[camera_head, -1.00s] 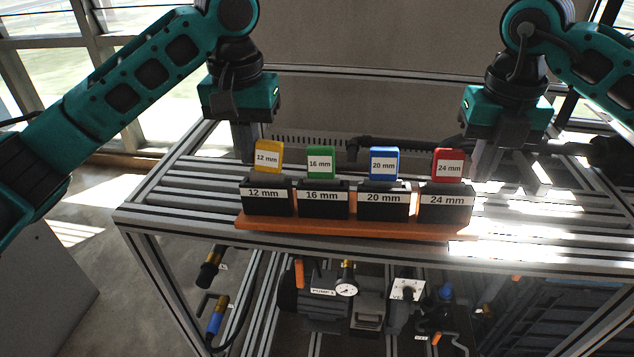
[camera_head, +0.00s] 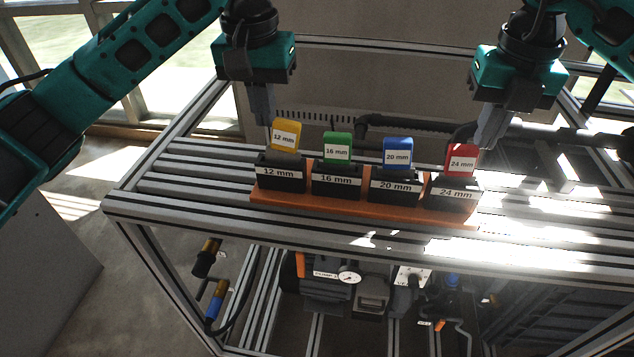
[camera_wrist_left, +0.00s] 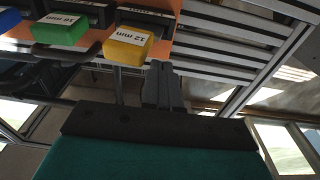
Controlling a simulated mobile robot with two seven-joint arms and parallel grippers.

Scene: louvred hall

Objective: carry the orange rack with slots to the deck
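The orange rack (camera_head: 347,208) stands on the slatted deck (camera_head: 178,190), near its front edge, slightly skewed. Four black slots hold a yellow 12 mm block (camera_head: 285,135), a green 16 mm block (camera_head: 337,147), a blue 20 mm block (camera_head: 397,153) and a red 24 mm block (camera_head: 461,159). My left gripper (camera_head: 264,112) is above and behind the rack's left end, apart from it; it also shows in the left wrist view (camera_wrist_left: 164,72). My right gripper (camera_head: 491,138) is above and behind the right end. Both look empty; finger gaps are unclear.
Under the deck are a pump with a gauge (camera_head: 349,277), hoses and blue-ended fittings (camera_head: 217,303). A dark pipe (camera_head: 420,128) runs behind the rack. Bare slats lie free left and right of the rack, with bright sun patches on the right.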

